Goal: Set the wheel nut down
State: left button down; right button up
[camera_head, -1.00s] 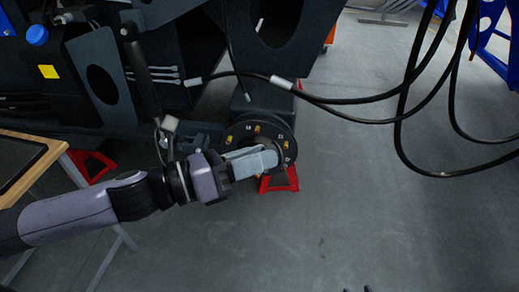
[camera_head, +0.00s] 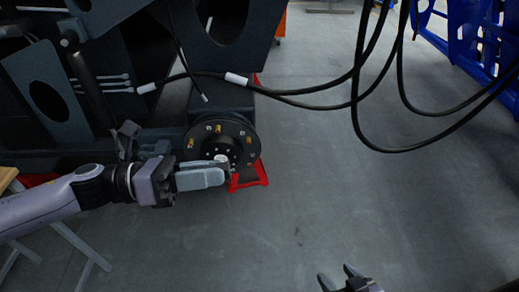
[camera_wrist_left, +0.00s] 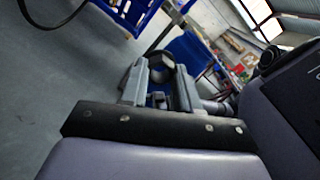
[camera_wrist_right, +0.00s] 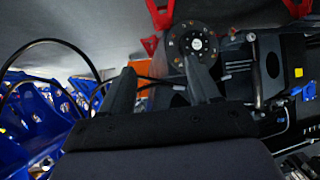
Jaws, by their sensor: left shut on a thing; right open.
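My left gripper (camera_head: 222,174) reaches in from the left, in front of the lower part of the dark wheel hub (camera_head: 245,130). The hub also shows in the right wrist view (camera_wrist_right: 176,45). My right gripper (camera_head: 345,278) is open and empty at the bottom edge of the head view. Its fingers (camera_wrist_right: 160,82) are spread in the right wrist view.
A red stand (camera_head: 251,178) is on the floor below the hub. Black hoses (camera_head: 300,103) hang across the upper part of the view. A wooden table corner (camera_head: 7,177) is at the far left. Blue racks (camera_head: 455,40) stand at the upper right. The grey floor between is clear.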

jog(key=w+a+r+n+y, duration=0.2)
jog(key=w+r, duration=0.5)
jog(key=w, duration=0.2)
notch_tip(320, 180, up, 29)
jog(key=n+g+y, duration=0.5)
jog(key=n+g, duration=0.2)
jog(key=n, duration=1)
send_over(225, 167)
jog(key=s+d, duration=0.4)
jog(key=d, duration=0.8)
jog(key=r+x, duration=0.1)
jog(key=x, duration=1.1)
jog(key=shift+w+a+y, duration=0.3)
jog(key=shift+a, duration=0.05)
jog(key=shift+f, duration=0.1)
jog(key=shift+c, duration=0.3)
jog(key=c, duration=1)
pick_arm(q)
jog(key=c, duration=0.7)
grip_release()
jog(key=shift+c, duration=0.2)
pick_arm(e)
grip_shut()
